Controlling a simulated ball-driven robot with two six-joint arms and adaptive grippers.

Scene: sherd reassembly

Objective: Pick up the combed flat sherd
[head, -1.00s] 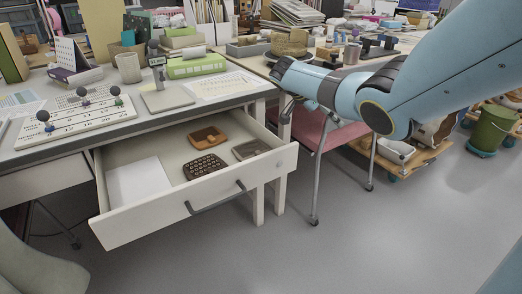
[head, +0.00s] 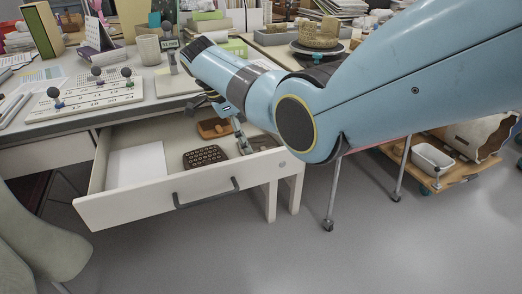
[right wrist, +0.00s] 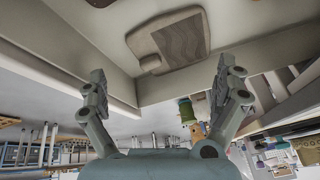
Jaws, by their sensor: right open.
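The combed flat sherd (right wrist: 180,42), a brown slab with wavy grooves on a paler border, lies in the open drawer (head: 150,205). In the head view the sherd (head: 264,142) is at the drawer's right end, partly hidden by my right gripper (head: 240,136). In the right wrist view my right gripper (right wrist: 162,78) is open and empty, its two fingers spread wide. The sherd appears beyond and between the fingertips, apart from them. My left gripper is not in view.
A dotted dark sherd (head: 206,157) and an orange-brown sherd (head: 213,128) lie beside it in the drawer. A white sheet (head: 136,166) covers the drawer's left part. The drawer's front wall and the desk edge above bound the space.

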